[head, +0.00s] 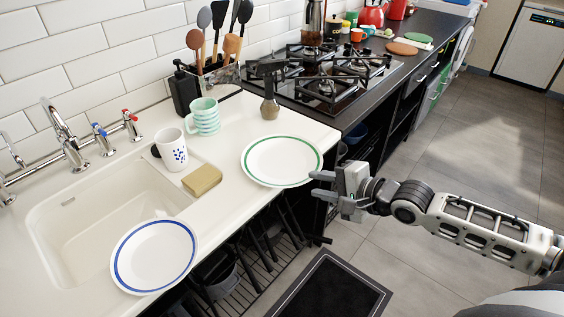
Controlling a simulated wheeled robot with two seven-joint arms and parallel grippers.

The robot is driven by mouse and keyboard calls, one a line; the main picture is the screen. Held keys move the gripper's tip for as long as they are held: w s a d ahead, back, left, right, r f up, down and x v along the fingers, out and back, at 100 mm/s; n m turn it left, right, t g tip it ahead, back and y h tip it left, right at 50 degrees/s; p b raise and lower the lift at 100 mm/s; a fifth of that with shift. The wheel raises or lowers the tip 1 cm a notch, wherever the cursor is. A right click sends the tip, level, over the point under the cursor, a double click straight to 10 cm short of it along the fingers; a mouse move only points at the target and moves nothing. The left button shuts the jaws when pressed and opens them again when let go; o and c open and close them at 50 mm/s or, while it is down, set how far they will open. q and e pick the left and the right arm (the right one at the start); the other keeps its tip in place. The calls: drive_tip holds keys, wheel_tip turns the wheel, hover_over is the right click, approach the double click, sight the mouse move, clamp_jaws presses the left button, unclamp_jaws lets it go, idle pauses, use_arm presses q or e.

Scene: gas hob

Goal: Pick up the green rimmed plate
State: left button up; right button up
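The green rimmed plate (282,161) is white with a green ring and lies on the white counter at its right front corner. My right gripper (314,184) comes in from the right, just beyond the counter's front edge, with its fingertips close to the plate's right rim. Its two fingers are apart with nothing seen between them. I cannot tell whether a finger touches the rim. My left gripper is out of view.
A blue rimmed plate (154,256) lies at the sink's front edge. A sponge (202,180), a spotted mug (171,150) and stacked striped cups (205,116) stand left of the green rimmed plate. A brush (269,100) stands behind it, before the black hob (330,88).

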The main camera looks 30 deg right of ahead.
sight(286, 178)
drive_tip(key=x, duration=0.4)
drive_tip(key=shift+w+a+f+b, duration=0.15)
drive_tip(key=shift+w+a+b, duration=0.05)
drive_tip(key=shift+a+b, duration=0.15)
clamp_jaws()
